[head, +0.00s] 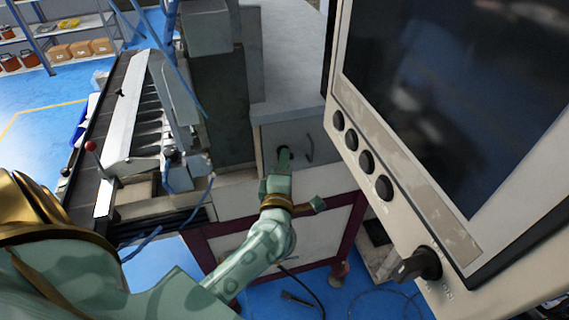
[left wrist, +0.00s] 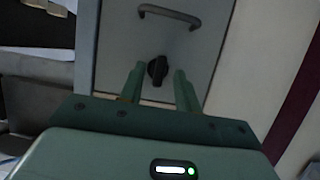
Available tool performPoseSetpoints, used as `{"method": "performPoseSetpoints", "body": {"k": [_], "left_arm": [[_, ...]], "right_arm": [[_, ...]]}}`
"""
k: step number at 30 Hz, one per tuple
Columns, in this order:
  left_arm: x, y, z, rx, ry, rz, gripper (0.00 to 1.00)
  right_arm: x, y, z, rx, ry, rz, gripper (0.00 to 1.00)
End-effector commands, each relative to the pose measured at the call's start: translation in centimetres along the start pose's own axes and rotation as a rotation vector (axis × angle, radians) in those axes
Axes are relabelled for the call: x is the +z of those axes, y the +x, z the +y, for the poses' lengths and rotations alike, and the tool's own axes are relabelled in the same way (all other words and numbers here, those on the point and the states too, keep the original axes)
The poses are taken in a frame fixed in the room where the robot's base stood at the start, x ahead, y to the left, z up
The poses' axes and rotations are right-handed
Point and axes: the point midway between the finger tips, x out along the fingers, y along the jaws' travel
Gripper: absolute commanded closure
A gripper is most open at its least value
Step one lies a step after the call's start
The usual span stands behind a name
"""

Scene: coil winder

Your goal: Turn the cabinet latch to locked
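The cabinet latch (left wrist: 157,70) is a black knob on the grey cabinet door (left wrist: 190,45). In the left wrist view it stands roughly upright between the tips of my left gripper (left wrist: 157,80). The fingers are apart on either side of it, with a gap at each side. In the head view my left gripper (head: 281,165) reaches to the door (head: 317,134), and the latch (head: 283,151) shows dark at its tip. My right gripper is not in view.
A curved door handle (left wrist: 170,14) sits just above the latch in the left wrist view. A large control panel with a screen (head: 460,80) fills the right side; its black rotary switch (head: 418,265) sticks out. A winding machine (head: 140,110) stands at left.

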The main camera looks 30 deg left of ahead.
Motion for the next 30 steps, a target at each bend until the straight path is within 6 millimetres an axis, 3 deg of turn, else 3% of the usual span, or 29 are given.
{"method": "performPoseSetpoints", "body": {"k": [9,13,23,30], "left_arm": [[0.0,0.4,0.0,0.001,0.000,0.000,0.67],[0.0,0.4,0.0,0.001,0.000,0.000,1.00],[0.0,0.3,-0.2,0.009,-0.021,0.000,1.00],[0.0,0.4,-0.6,0.053,-0.126,-0.001,1.00]], "right_arm": [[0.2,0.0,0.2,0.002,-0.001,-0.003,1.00],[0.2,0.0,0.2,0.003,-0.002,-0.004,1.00],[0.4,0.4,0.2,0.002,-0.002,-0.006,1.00],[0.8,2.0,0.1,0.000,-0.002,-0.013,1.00]]}}
